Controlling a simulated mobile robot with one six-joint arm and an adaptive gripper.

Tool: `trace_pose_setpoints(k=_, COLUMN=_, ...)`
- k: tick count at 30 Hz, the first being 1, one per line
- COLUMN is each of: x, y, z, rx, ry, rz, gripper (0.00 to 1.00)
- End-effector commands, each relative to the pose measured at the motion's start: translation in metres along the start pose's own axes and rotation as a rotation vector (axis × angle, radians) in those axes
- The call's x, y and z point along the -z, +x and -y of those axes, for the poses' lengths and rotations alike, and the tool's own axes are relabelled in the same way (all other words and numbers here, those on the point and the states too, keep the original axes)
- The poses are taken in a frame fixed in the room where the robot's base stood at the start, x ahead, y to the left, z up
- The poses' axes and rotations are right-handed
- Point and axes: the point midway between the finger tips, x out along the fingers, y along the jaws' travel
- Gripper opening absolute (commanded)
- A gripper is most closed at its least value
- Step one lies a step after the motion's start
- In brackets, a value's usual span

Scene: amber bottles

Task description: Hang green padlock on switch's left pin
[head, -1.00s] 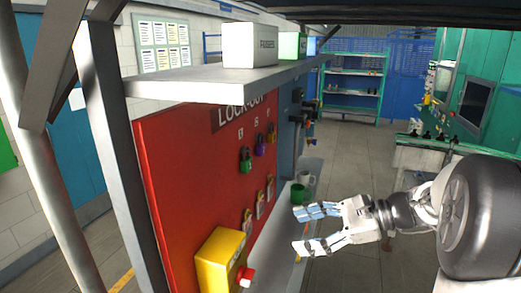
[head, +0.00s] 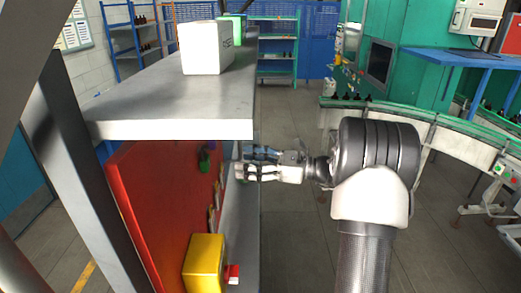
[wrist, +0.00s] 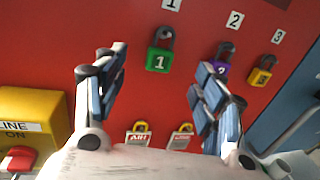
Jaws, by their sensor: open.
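The green padlock (wrist: 158,60), marked 1, hangs by its dark shackle under the number 1 label on the red board in the wrist view. It also shows small and dark under the shelf in the head view (head: 204,166). My gripper (wrist: 165,72) is open and empty, its blue-padded fingers spread to the left and right below the padlock. In the head view my gripper (head: 239,161) points left toward the board, apart from it.
A purple padlock (wrist: 222,68) and a yellow one (wrist: 262,76) hang right of the green one. A grey shelf (head: 170,100) overhangs the board.

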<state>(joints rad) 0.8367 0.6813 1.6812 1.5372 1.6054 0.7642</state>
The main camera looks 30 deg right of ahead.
Motion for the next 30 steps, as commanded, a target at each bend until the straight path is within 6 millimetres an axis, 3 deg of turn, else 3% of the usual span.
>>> trace_pose_setpoints(k=9, x=-0.001, y=0.066, z=-0.001, rx=-0.004, ry=0.000, rz=0.000, gripper=0.64)
trace_pose_setpoints(k=15, x=-0.001, y=0.096, z=-0.001, rx=-0.002, ry=-0.002, rz=-0.001, gripper=0.64)
trace_pose_setpoints(k=21, x=0.000, y=0.111, z=0.000, rx=-0.001, ry=-0.001, rz=-0.001, gripper=0.64)
trace_pose_setpoints(k=30, x=0.000, y=0.112, z=0.000, rx=0.000, ry=-0.001, rz=-0.001, gripper=0.64)
